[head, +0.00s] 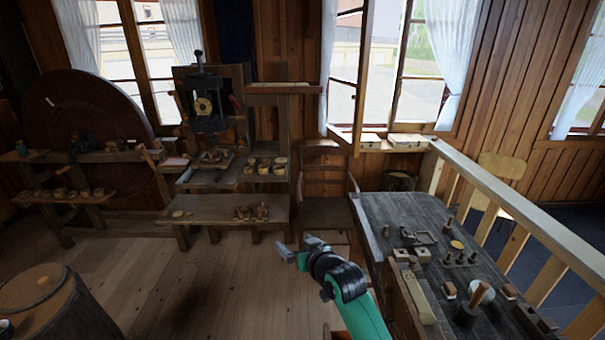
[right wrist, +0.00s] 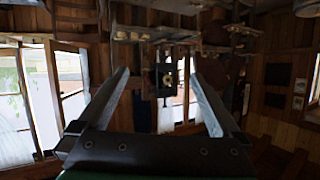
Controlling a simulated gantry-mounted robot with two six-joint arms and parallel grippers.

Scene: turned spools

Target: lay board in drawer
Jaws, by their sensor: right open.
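My right gripper (head: 296,250) is in the middle of the head view, over open floor to the left of the dark workbench (head: 395,215). Its fingers are apart and empty in the right wrist view (right wrist: 161,74). A long pale board-like piece (head: 418,297) lies at the bench's near left edge, to the right of my right forearm and clear of the gripper. A brown wooden part (head: 400,305) beside it may be a drawer; I cannot tell whether it is open. My left gripper does not show.
Small blocks, a tray (head: 418,237) and several turned pieces stand on the bench. A wooden chair (head: 325,210) stands behind the gripper. Shelves and a low bench (head: 225,208) are at the back. A barrel (head: 50,300) is at lower left. A railing (head: 515,205) runs along the right.

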